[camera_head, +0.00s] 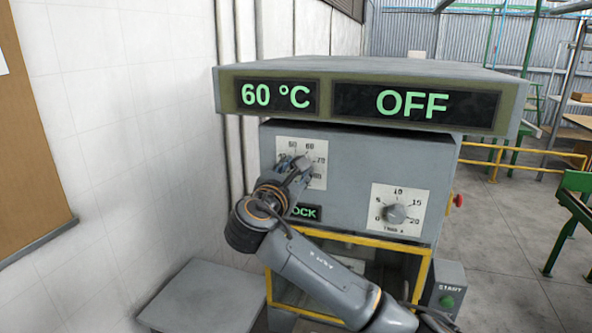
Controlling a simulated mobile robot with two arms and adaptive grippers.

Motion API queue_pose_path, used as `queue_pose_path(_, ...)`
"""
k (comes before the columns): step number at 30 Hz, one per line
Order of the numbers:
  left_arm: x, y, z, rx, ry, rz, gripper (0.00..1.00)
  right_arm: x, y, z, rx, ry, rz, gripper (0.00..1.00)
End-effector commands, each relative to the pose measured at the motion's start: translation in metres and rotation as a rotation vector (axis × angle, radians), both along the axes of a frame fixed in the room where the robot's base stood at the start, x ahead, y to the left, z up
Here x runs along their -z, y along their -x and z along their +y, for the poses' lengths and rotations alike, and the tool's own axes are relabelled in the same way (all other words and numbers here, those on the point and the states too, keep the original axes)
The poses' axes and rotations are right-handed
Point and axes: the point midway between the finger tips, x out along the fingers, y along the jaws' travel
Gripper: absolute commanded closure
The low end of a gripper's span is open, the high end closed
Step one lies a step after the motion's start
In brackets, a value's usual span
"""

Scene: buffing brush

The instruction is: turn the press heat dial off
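The heat dial plate (315,151), a white square with a temperature scale, is on the upper left of the grey press front (365,158). My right gripper (296,168) is in front of this dial, and its fingers cover the dial's knob. I cannot tell whether the fingers touch or grip the knob. The display (277,96) above reads "60 °C", and the larger display (416,103) reads "OFF". My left gripper is not in view.
A second dial (396,213), scaled up to 20, is on the right of the panel. A red button (458,200) juts from the press side. A yellow frame (421,272) and a box with a green START button (447,301) are below. A white wall is close on the left.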

Motion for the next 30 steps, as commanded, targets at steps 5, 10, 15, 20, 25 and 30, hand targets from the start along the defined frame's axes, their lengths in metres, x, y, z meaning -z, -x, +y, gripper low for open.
queue_pose_path(5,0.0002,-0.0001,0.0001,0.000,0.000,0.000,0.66,0.0032,0.0000,0.0001,0.000,0.051,0.022,0.95)
queue_pose_path(10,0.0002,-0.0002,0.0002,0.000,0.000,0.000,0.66,0.0035,-0.0001,0.0000,0.001,0.071,0.029,0.95)
queue_pose_path(15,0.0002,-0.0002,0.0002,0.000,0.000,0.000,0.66,0.0037,-0.0001,-0.0001,0.001,0.074,0.031,0.95)
queue_pose_path(20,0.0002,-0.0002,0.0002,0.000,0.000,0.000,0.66,0.0040,-0.0001,-0.0001,0.001,0.074,0.031,0.95)
queue_pose_path(25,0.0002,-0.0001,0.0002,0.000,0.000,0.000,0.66,0.0033,-0.0001,-0.0001,0.001,0.072,0.030,0.41)
queue_pose_path(30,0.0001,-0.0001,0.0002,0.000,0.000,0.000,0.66,0.0020,-0.0001,-0.0002,0.001,0.072,0.027,0.41)
